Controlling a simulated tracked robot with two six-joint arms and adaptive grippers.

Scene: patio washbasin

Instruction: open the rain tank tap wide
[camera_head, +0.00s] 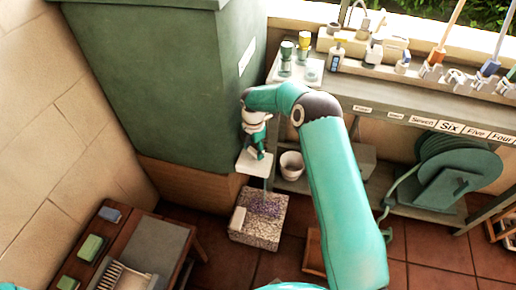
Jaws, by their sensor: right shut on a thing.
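The rain tank (165,100) is the big dark green box at the left of centre, standing on a brown base. My right arm reaches up from the bottom and bends over toward the tank's front right edge. My right gripper (256,150) points down there and is shut on the tap, which it mostly hides. I cannot make out the tap's handle or how far it is turned. A small pale plate shows just below the gripper. A speckled stone basin (240,237) stands on the floor underneath. My left gripper is not in view.
A shelf bench (385,88) with bottles, brushes and labels runs along the back right. A green hose reel (455,170) and a white pot (291,165) stand below. A wooden table (110,225) with brushes and sponges is at lower left. Tiled floor shows between.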

